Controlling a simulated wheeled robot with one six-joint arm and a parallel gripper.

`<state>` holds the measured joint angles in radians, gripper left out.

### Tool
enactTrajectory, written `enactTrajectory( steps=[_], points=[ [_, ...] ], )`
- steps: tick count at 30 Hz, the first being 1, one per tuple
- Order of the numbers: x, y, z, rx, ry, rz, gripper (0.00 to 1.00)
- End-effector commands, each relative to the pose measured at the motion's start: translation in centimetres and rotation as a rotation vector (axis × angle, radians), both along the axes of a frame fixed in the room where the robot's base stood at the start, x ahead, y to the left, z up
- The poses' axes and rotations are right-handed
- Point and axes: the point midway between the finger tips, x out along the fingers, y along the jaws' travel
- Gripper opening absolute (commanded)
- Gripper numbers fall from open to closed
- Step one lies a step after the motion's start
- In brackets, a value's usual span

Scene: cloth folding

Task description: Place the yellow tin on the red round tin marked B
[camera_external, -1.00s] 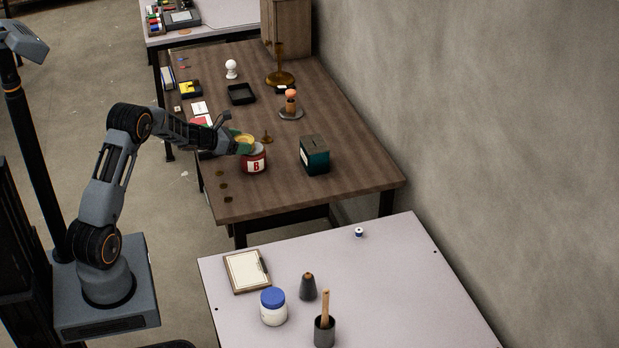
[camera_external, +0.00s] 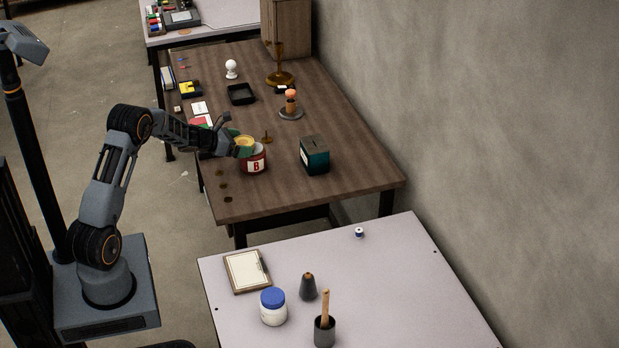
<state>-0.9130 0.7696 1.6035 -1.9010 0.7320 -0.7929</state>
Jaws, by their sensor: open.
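The red round tin marked B (camera_external: 254,165) stands upright on the brown wooden table, its white label facing the camera. The small yellow tin (camera_external: 244,141) is at the top of the red tin, toward its left side. My gripper (camera_external: 240,147) is at the yellow tin, with its green fingers open beside it. The fingers hide part of the yellow tin and of the red tin's rim. I cannot tell whether the fingers touch the yellow tin, or whether it rests fully on the red tin.
A dark teal box (camera_external: 315,156) stands right of the red tin. A small brass piece (camera_external: 267,137) is just behind it. A black tray (camera_external: 241,94) and an orange-topped figure (camera_external: 291,103) are farther back. The brown table's (camera_external: 350,180) front right is clear.

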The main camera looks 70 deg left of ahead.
Motion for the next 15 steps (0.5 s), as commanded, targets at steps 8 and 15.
enactTrajectory(
  steps=[8,15],
  points=[
    [-3.0,-0.4,1.5,0.001,-0.001,0.004,1.0],
    [-7.2,-1.0,3.3,0.002,-0.001,0.004,1.0]
  ],
)
